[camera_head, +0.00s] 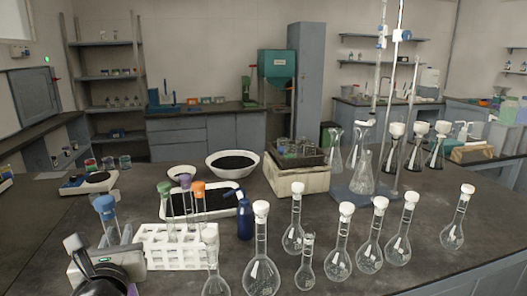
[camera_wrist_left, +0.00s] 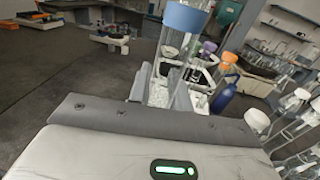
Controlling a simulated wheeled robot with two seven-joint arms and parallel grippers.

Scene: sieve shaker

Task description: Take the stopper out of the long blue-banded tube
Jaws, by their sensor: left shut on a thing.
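A long clear glass tube with a blue top part (camera_head: 105,207) stands nearly upright at the left end of the white rack. Its blue part (camera_wrist_left: 186,17) also shows at the top of the left wrist view; I cannot tell band from stopper there. My left gripper (camera_head: 108,240) is shut on this tube below the blue part. In the left wrist view its fingers (camera_wrist_left: 162,88) reach forward to the glass. The tube's lower end is hidden by the gripper. My right gripper is not in view.
The white rack (camera_head: 160,262) holds tubes with green (camera_head: 165,188), purple and orange (camera_head: 198,188) tops, right of my gripper. A blue bottle (camera_head: 244,222) and several white-stoppered flasks (camera_head: 262,272) stand to the right. A black-filled tray (camera_head: 180,202) lies behind.

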